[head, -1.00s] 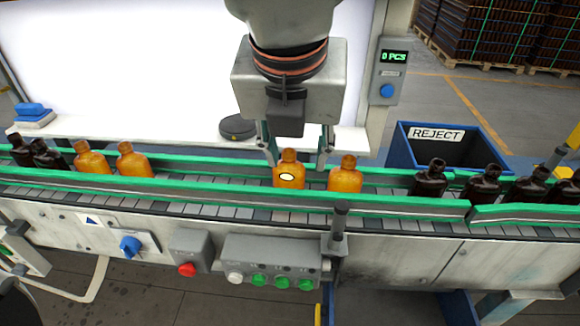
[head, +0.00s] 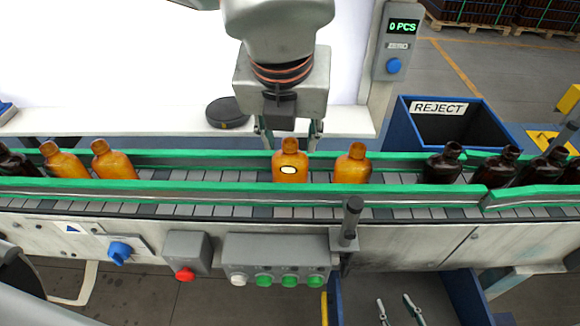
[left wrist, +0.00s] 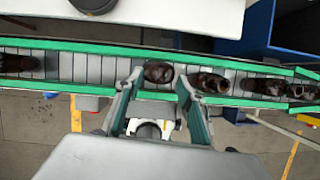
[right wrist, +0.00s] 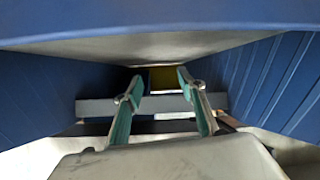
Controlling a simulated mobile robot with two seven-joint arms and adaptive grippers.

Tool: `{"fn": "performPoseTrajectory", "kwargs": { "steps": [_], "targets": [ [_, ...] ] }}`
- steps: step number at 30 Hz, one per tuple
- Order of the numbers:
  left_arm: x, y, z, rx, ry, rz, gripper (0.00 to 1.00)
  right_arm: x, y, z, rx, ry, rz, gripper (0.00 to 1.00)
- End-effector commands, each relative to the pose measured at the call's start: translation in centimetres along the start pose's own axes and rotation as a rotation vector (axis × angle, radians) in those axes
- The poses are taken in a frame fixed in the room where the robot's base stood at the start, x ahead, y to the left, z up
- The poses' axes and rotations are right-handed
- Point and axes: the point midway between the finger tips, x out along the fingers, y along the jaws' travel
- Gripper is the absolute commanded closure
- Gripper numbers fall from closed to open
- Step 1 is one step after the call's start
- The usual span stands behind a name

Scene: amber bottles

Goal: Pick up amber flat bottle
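An amber bottle (head: 290,162) with a pale oval spot stands upright on the conveyor, and another amber bottle (head: 352,165) stands to its right. Two more (head: 64,163) (head: 114,162) stand at the left. My left gripper (head: 290,136) is open above the far rail, its fingers to either side of the spotted bottle's neck. In the left wrist view a bottle, looking dark (left wrist: 158,73), shows between the spread fingers; I see no contact. My right gripper (head: 400,312) is open and empty, low in front of the conveyor; its fingers also show in the right wrist view (right wrist: 155,88).
Green rails (head: 190,187) run along both sides of the conveyor. Dark bottles (head: 440,165) stand at the right. A blue REJECT bin (head: 402,125) is behind them. A black disc (head: 228,112) lies on the white ledge. A dark post (head: 350,215) rises from the near rail.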

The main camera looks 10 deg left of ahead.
Motion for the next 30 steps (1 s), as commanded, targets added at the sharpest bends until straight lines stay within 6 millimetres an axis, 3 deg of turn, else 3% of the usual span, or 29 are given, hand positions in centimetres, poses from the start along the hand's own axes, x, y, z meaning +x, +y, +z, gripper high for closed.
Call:
{"fn": "performPoseTrajectory", "kwargs": {
  "steps": [6,14,15,19,30],
  "targets": [
    [2.6,0.1,0.1,-0.001,0.002,0.0,0.62,-0.4,1.0,1.1,0.002,-0.035,0.019,0.6],
    [3.0,0.1,0.1,0.0,0.0,-0.001,0.62,-0.3,1.0,1.5,0.005,-0.042,0.02,0.6],
    [3.0,0.1,0.1,0.0,0.0,-0.001,0.64,-0.3,1.0,1.4,0.006,-0.042,0.02,0.6],
    [3.0,0.1,0.1,0.0,0.0,-0.001,0.98,-0.3,0.8,1.3,0.007,-0.04,0.018,0.6],
    [3.0,0.1,0.0,-0.001,0.002,0.0,1.0,-0.3,0.8,0.8,0.008,-0.029,0.018,0.6]
  ]
}}
